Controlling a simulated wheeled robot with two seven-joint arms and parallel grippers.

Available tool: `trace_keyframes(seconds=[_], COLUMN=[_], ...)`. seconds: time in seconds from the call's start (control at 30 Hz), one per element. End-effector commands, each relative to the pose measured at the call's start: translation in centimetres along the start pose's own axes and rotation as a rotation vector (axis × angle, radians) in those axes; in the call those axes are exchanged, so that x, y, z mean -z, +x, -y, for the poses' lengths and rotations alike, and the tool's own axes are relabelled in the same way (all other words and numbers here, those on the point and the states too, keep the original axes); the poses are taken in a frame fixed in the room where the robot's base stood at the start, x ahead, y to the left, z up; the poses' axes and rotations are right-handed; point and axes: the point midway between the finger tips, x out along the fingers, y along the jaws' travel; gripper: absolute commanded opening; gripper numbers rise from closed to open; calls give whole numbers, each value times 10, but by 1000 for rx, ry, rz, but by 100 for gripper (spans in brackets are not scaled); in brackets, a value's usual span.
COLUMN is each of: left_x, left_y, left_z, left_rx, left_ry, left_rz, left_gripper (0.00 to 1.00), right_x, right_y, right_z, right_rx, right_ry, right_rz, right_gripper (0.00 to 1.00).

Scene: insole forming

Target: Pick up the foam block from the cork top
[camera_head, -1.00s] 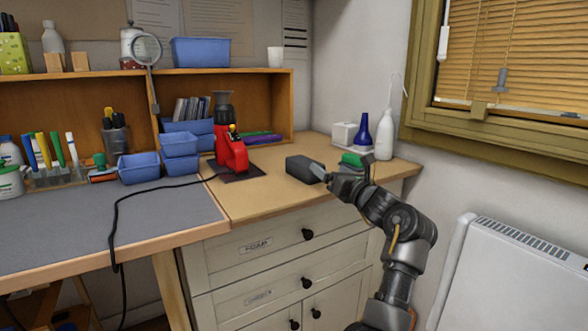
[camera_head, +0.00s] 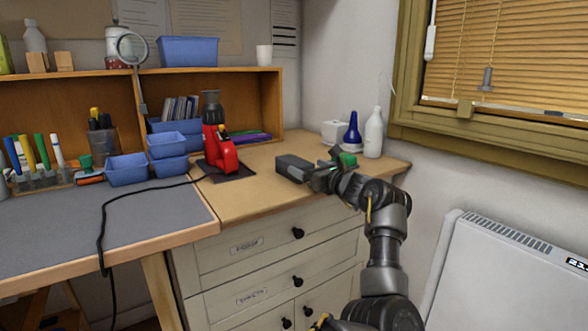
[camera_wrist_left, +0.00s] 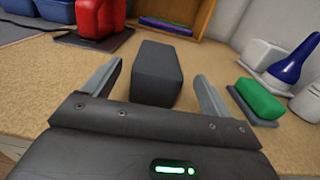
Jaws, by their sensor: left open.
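The foam block (camera_head: 293,167) is a dark grey block lying on the cork top (camera_head: 250,195), near the middle of the cabinet's surface. In the left wrist view the foam block (camera_wrist_left: 156,72) lies ahead of and partly between the two fingers. My left gripper (camera_head: 313,177) is open, close to the block's right end; it also shows in the left wrist view (camera_wrist_left: 155,85). There is a visible gap between each finger and the block's sides. The arm in view hides part of the cork top's right side.
A red press (camera_head: 219,150) on a dark base stands left of the block. A green-topped pad (camera_wrist_left: 261,98), a blue bottle (camera_head: 352,132), a white bottle (camera_head: 374,135) and a white box (camera_head: 334,132) stand to the right. Blue bins (camera_head: 127,170) sit farther left.

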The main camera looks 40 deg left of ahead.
Motion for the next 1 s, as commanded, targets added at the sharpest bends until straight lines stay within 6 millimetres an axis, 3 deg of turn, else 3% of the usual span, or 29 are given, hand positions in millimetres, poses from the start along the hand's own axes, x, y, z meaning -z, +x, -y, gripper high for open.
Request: trace_keyframes(seconds=[0.33,0.67,1.0], left_x=[0,0,0], left_y=[44,51,51], left_z=[-2,-2,-2], left_rx=[-1,1,0], left_ry=[1,-1,-1], left_rz=[2,1,1], left_gripper=[85,85,41], right_x=[-7,-8,-8], right_y=[-2,-2,-2], right_z=[-3,-4,-4], right_rx=[-6,-9,-9], right_ry=[5,7,8], right_rz=[41,48,48], right_gripper=[36,36,36])
